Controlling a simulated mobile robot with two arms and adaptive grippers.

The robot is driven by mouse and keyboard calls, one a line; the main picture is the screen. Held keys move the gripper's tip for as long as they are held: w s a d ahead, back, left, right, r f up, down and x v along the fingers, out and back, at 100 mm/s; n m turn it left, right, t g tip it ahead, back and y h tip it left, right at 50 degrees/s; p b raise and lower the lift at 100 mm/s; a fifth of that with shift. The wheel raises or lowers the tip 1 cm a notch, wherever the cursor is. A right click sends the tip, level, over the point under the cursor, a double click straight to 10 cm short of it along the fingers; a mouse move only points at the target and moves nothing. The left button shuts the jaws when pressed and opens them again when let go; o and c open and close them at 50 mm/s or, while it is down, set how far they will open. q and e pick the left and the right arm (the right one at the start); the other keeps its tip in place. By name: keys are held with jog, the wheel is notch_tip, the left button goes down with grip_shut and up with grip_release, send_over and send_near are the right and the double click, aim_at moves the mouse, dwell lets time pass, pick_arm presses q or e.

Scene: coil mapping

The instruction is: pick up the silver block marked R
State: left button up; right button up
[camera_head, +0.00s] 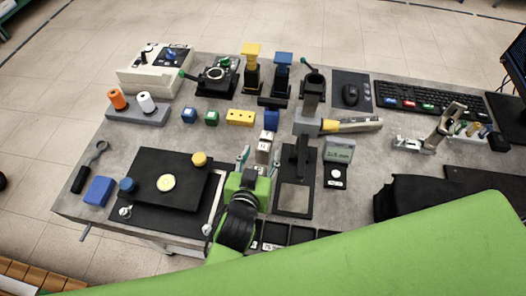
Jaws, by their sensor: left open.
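Silver blocks (263,151) stand close together near the table's middle, with small dark marks on them. The marks are too small to read, so I cannot tell which block bears the R. My left gripper (258,163) is green and black with teal fingertips. It is open, just in front of the silver blocks, with its fingertips near either side of the nearest one. I cannot tell whether they touch it. My right gripper is not in view.
A black plate (151,192) with a yellow disc lies left of the gripper. A black stand (300,157) and a small display (339,150) stand close on the right. A blue block (271,118) and a yellow block (240,117) are behind. My green arm link covers the lower right.

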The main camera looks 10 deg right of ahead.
aim_at(262, 151)
pick_arm(q)
jog(key=x, duration=0.4)
jog(key=shift+w+f+p, duration=0.1)
jog(key=shift+w+p, duration=0.1)
jog(key=shift+p, duration=0.2)
grip_shut()
